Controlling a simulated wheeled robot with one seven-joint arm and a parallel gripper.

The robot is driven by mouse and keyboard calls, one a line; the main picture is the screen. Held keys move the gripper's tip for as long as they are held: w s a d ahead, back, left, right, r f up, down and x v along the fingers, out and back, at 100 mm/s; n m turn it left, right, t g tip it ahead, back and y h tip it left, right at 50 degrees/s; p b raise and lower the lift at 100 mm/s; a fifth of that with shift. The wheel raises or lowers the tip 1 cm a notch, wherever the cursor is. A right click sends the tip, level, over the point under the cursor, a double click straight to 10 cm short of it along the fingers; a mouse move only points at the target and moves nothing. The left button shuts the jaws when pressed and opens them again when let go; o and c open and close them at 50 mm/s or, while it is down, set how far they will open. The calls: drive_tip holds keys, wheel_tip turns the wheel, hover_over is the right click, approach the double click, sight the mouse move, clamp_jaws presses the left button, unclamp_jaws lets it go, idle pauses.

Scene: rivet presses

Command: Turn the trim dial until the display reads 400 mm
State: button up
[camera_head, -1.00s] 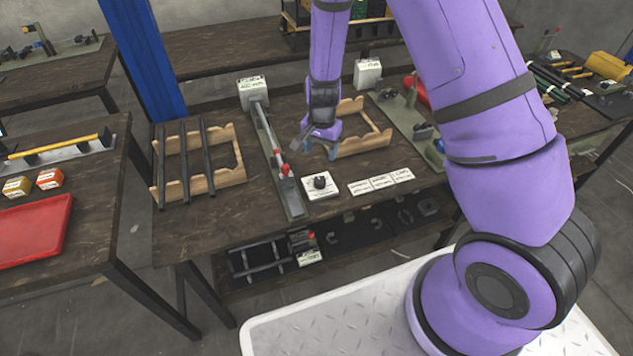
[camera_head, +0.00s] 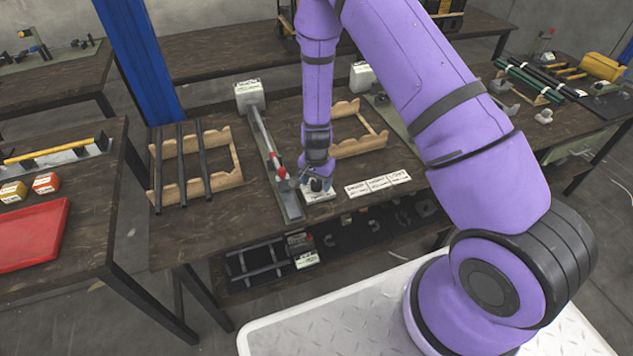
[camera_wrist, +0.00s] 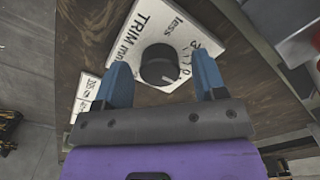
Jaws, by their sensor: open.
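The trim dial is a dark round knob (camera_wrist: 160,66) on a white plate (camera_wrist: 152,30) marked "TRIM mm" and "less" in the wrist view. My gripper (camera_wrist: 162,82) is open, its two blue fingers to either side of the knob and apart from it in the picture. In the head view my gripper (camera_head: 317,184) is low over the white plate (camera_head: 320,196) and hides the knob. A white box (camera_head: 249,95) stands at the far end of the grey rail; it may be the display, but I cannot read any number on it.
The grey rail (camera_head: 268,160) with red-tipped parts runs just left of the plate. White labelled cards (camera_head: 378,184) lie to its right. A wooden rack with dark rods (camera_head: 183,165) is further left, and another wooden frame (camera_head: 372,143) stands behind.

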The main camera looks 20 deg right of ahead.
drive_tip(key=shift+f, duration=0.2)
drive_tip(key=c, duration=0.9)
drive_tip(key=shift+n, duration=0.3)
drive_tip(key=n, duration=0.3)
drive_tip(key=shift+n, duration=2)
